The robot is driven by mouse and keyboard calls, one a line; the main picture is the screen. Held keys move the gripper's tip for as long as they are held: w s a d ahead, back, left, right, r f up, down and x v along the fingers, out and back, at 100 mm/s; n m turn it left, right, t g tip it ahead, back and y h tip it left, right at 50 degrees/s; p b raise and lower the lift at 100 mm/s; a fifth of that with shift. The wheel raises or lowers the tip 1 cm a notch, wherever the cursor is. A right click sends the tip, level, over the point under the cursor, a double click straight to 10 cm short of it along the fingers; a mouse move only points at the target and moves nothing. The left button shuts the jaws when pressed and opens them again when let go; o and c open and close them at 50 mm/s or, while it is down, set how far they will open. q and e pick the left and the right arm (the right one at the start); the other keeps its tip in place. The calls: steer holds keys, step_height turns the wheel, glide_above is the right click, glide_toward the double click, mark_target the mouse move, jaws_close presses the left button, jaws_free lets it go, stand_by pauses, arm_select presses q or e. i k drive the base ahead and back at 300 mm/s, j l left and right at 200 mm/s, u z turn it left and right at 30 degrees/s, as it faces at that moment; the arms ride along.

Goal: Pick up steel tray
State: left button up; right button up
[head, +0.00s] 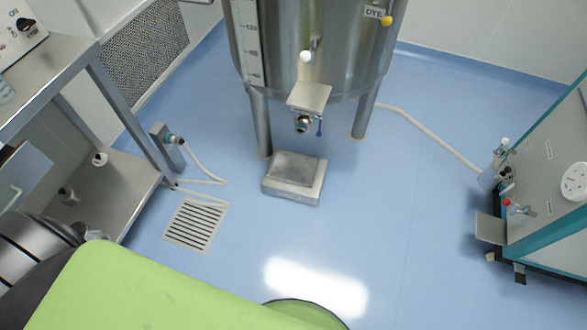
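A low, square, steel-coloured tray-like block (294,178) with a darker grey top lies on the blue floor, in front of the tank's legs and below its outlet. It is the likeliest steel tray in the head view, though I cannot tell whether it is a tray or a platform. Nothing holds it, and its top looks bare. Neither of my grippers can be made out. A grey banded part at the lower left seems to be mine, but no fingers show on it.
A steel tank (310,40) on legs stands behind the block. A floor drain grate (196,224) lies to its left. A steel bench (100,185) stands at left and a teal-edged machine (550,180) at right. Hoses run along the floor. The floor right of the block is clear.

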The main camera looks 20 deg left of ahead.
mark_target(298, 170)
steer(key=i+j+z, duration=0.25)
steer(key=j+z, duration=0.15)
steer(key=j, duration=0.4)
steer(key=i+j+z, duration=0.15)
steer(key=j+z, duration=0.2)
steer(key=j, duration=0.5)
steer(key=j+z, duration=0.4)
steer(key=j, duration=0.45)
